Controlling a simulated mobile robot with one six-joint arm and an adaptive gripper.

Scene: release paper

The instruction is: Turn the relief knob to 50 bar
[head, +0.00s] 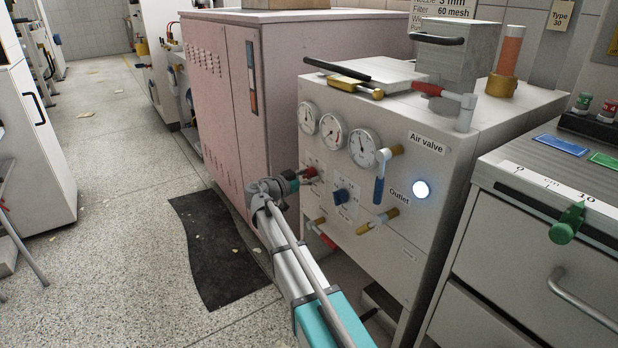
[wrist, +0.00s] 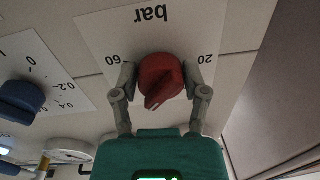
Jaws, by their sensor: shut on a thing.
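The relief knob (wrist: 160,78) is red with a raised pointer ridge. It sits on a white scale plate (wrist: 110,45) that appears upside down in the wrist view, with "bar" at the top, 60 at left and 20 at right. The ridge's tip points down and slightly left in that view, and numbers there are hidden. My gripper (wrist: 160,82) is shut on the knob, one finger on each side. In the head view the red knob (head: 311,173) shows just beyond my gripper (head: 300,177) at the panel's left side.
A blue knob (head: 341,195) with its own scale is right of the red one. Dial gauges (head: 333,130) are above it. A blue-handled air valve (head: 380,180) and an outlet tap (head: 378,222) project from the panel. A pink cabinet (head: 225,110) stands close at left.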

